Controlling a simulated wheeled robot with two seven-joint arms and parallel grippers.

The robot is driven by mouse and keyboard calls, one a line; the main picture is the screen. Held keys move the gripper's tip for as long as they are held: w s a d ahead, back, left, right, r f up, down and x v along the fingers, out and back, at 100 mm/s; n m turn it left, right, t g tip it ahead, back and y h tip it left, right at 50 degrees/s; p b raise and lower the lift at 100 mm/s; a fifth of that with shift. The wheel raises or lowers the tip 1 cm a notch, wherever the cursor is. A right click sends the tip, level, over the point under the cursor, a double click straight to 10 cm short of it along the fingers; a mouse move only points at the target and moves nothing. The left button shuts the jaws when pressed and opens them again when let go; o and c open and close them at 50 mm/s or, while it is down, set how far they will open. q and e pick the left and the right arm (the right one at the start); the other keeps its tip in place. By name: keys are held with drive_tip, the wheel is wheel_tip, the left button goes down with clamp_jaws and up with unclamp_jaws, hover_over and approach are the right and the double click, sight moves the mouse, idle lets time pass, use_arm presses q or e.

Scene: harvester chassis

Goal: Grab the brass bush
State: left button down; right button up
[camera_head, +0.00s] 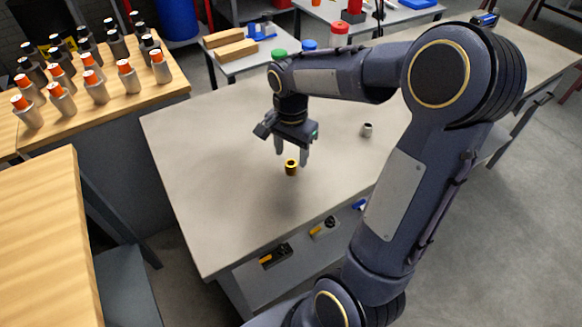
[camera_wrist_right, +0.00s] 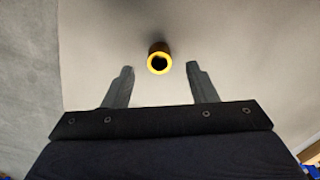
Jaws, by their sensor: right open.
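The brass bush (camera_head: 291,167) is a small gold-coloured ring with a dark hole, standing on the grey tabletop (camera_head: 215,200). My right gripper (camera_head: 291,158) is above the table close to the bush, fingers pointing down, open and empty. In the right wrist view the bush (camera_wrist_right: 159,62) lies midway across between the two fingers, a little beyond their tips. The open right gripper (camera_wrist_right: 158,72) does not appear to touch it. My left gripper is not in view.
A small grey metal bush (camera_head: 367,129) stands to the right on the same table. A wooden bench (camera_head: 150,98) with several orange-topped cylinders is at left. The table's front left is clear.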

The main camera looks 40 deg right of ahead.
sight(291, 163)
wheel_tip(291, 163, down, 4)
drive_tip(key=shift+r, duration=0.2)
drive_tip(key=c, duration=1.1)
drive_tip(key=shift+r, duration=0.1)
